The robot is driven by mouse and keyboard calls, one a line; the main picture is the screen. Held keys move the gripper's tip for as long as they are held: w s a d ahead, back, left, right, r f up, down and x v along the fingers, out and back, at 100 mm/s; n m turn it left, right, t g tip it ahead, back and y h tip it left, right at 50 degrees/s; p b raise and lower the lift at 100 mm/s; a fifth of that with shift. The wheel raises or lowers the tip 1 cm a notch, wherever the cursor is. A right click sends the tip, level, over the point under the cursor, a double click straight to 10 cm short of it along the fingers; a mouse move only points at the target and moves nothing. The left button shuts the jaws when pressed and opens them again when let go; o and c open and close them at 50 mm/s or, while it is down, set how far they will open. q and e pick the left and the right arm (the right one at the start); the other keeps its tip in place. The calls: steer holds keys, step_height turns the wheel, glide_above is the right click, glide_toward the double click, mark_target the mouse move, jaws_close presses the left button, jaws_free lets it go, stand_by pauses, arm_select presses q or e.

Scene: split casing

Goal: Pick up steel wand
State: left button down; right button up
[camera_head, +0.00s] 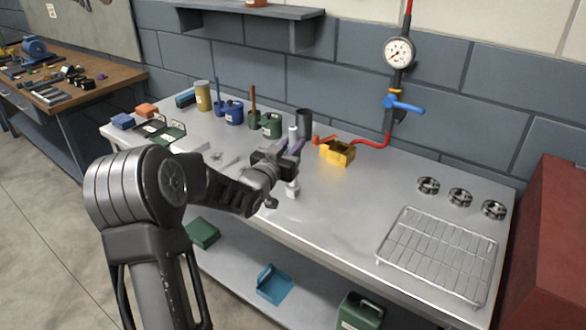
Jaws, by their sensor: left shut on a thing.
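My left gripper (293,147) reaches in from the left over the steel bench (330,215). It is shut on a pale upright rod, which looks like the steel wand (293,132). The rod's upper end shows above the fingers and its wider lower end (292,188) shows below them. The gripper hides its middle. I cannot tell whether its lower end touches the bench. My right gripper is not in view.
A yellow open box (338,153) and a dark grey cylinder (304,122) stand close behind the gripper. Green canisters (271,125) and blue containers (234,112) stand further left. A wire rack (437,255) and metal rings (460,197) lie right. The bench's middle right is clear.

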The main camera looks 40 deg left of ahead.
mark_target(293, 127)
arm_select(q)
steer(key=shift+r, duration=0.15)
stand_by(0.8)
step_height(293, 127, up, 10)
steer(key=shift+f+b, duration=0.2)
steer(key=shift+b, duration=0.35)
steer(key=shift+r, duration=0.15)
steer(key=shift+a, duration=0.1)
